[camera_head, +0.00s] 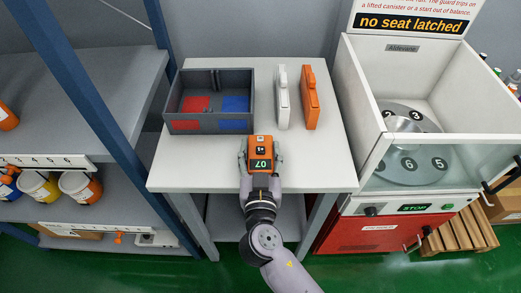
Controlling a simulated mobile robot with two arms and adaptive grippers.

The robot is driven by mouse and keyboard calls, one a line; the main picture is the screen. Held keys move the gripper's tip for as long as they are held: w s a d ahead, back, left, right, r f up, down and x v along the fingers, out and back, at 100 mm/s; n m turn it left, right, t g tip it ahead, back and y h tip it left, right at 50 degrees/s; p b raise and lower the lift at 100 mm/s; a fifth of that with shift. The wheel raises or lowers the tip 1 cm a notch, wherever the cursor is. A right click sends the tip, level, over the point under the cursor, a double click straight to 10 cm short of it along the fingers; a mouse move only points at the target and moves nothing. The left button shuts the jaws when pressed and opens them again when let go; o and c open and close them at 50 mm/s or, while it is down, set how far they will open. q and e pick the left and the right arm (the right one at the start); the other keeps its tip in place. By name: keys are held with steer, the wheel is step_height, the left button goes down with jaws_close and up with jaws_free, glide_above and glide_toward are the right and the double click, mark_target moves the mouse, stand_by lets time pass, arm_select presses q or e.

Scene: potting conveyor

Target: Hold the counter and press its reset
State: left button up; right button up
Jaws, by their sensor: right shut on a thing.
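The counter (261,151) is a small orange and dark box with a display reading 07. It is at the front edge of the white table (315,163). My right gripper (261,172) is shut on the counter, with its fingers on both sides of it. I cannot tell whether the counter rests on the table or is slightly above it. A small dark spot on its top face may be a button. My left gripper is not in view.
A grey bin (213,127) with red and blue compartments stands behind the counter at left. A white holder (282,97) and an orange one (310,97) stand at right. A white machine (400,120) with numbered rotor is further right; shelves (95,110) are left.

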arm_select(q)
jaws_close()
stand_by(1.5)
